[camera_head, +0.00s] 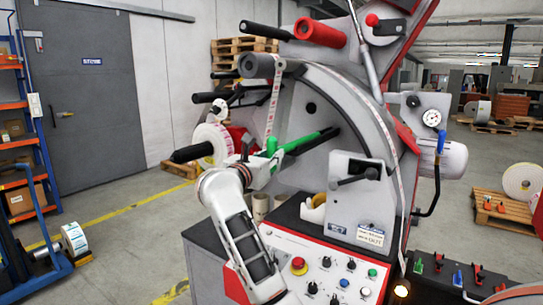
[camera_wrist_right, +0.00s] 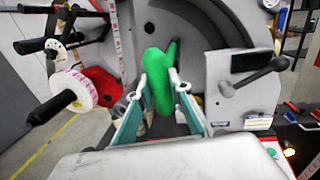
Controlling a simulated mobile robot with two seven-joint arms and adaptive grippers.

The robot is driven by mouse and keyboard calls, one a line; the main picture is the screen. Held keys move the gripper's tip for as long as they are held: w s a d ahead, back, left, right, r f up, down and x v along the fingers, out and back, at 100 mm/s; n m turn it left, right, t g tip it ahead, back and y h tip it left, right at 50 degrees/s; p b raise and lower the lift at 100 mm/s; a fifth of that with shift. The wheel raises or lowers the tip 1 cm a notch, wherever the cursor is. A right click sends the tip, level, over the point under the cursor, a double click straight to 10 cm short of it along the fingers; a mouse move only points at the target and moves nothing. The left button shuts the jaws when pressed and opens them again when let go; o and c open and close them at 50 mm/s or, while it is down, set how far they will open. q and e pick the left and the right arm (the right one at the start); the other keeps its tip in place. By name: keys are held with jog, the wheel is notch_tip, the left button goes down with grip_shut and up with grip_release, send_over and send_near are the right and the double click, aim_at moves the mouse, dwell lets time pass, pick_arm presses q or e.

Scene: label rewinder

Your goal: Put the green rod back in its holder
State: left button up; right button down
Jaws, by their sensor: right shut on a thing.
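The green rod (camera_head: 302,142) lies across the front of the grey rewinder panel, its far end close to a dark part on the panel. My right gripper (camera_head: 262,160) is shut on the rod near its rounded end. In the right wrist view the green rod (camera_wrist_right: 157,78) stands between the two fingers of my right gripper (camera_wrist_right: 158,92). I cannot tell whether the rod's far end touches the panel or sits in anything. I cannot tell which part is the rod's holder. My left gripper is out of view.
A white label roll (camera_head: 213,143) on a black spindle is left of my right gripper. A control panel (camera_head: 318,275) with knobs lies below. A black rack (camera_head: 455,279) with small coloured handles stands at front right. A grey lever block (camera_head: 357,197) is right of the rod.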

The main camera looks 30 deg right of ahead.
jog(key=c, duration=1.8)
grip_release()
jog(key=shift+o, duration=0.2)
jog(key=shift+a, duration=0.1)
jog(key=v, duration=0.7)
jog(key=shift+a, duration=0.2)
